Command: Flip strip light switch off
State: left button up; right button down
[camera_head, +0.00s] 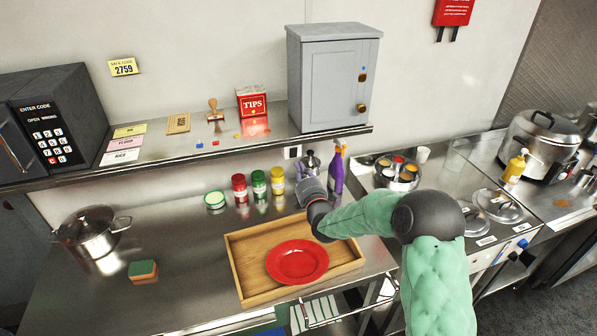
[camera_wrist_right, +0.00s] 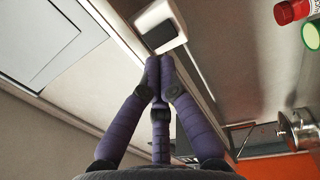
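The strip light switch (camera_head: 292,152) is a small pale plate with a dark rocker on the wall below the shelf. In the wrist view the switch (camera_wrist_right: 160,28) is close up, just past my fingertips. My right gripper (camera_wrist_right: 161,66) has its purple fingers closed together with nothing between them. The tips are at the near edge of the plate; I cannot tell if they touch it. In the head view my right gripper (camera_head: 308,176) is below and slightly right of the switch. Which way the rocker is tipped is not clear. My left gripper is out of view.
The shelf (camera_head: 225,146) overhangs the switch. Spice jars (camera_head: 258,184) stand left of my right gripper, and a purple spray bottle (camera_head: 337,170) stands right of it. A wooden tray (camera_head: 245,270) with a red plate (camera_head: 297,262) lies under my right arm.

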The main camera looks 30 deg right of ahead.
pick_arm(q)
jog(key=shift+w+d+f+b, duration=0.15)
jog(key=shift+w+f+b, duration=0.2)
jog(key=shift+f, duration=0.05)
pick_arm(e)
jog(key=v, duration=0.8)
jog(key=shift+s+f, duration=0.2)
jog(key=shift+f, duration=0.1)
